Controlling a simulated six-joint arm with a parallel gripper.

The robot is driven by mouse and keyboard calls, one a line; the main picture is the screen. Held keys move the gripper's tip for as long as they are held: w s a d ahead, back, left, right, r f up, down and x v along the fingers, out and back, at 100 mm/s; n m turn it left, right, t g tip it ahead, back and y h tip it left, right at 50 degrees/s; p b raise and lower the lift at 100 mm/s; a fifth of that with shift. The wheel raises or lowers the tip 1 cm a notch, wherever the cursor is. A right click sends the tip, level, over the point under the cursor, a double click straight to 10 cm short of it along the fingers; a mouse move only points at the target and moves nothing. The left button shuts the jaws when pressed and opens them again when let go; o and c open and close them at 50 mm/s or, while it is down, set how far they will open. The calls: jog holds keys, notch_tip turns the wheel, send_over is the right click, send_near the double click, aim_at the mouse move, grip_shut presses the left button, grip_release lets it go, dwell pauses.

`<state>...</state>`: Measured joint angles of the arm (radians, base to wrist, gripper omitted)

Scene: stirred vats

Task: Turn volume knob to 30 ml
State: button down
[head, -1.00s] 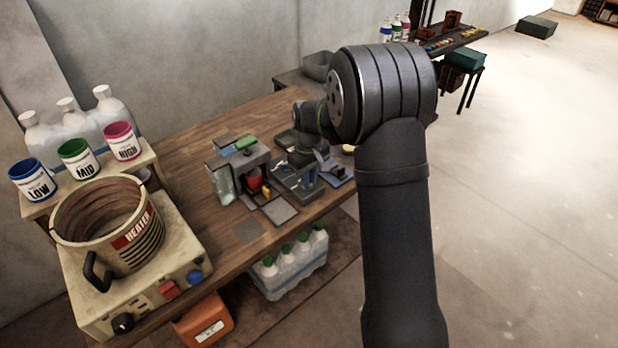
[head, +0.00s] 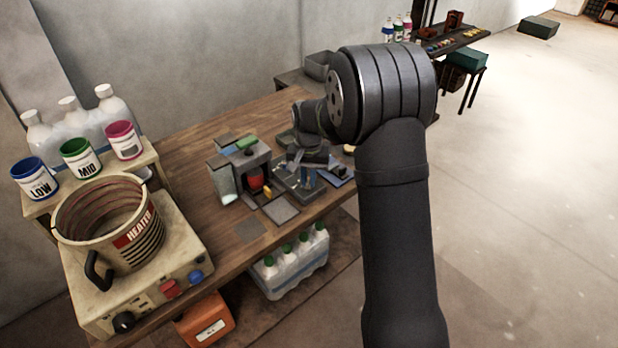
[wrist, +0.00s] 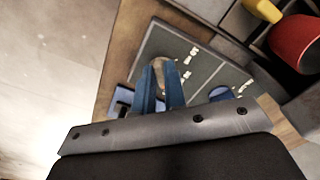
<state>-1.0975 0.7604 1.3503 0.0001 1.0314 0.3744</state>
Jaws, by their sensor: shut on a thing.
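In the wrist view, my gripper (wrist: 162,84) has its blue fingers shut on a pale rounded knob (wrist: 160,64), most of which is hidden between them. The knob sits by a dark grey panel (wrist: 215,72) with white markings, too small and tilted to read surely. I cannot tell which mark the knob points to. In the head view, my gripper (head: 309,178) is low over the small apparatus on the wooden bench, and my own arm hides much of it.
A dispenser with a red part (head: 255,183) stands just left of my gripper; red and yellow parts show at the wrist view's upper right. A heater pot (head: 105,220) and labelled cups stand farther left. Bottles (head: 290,262) sit below the bench edge.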

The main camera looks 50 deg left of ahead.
aim_at(308, 181)
jog(key=shift+m, duration=1)
jog(key=shift+a, duration=0.1)
jog(key=c, duration=1.5)
grip_release()
jog(key=shift+r, duration=0.1)
notch_tip(308, 181, up, 17)
jog(key=shift+r, duration=0.15)
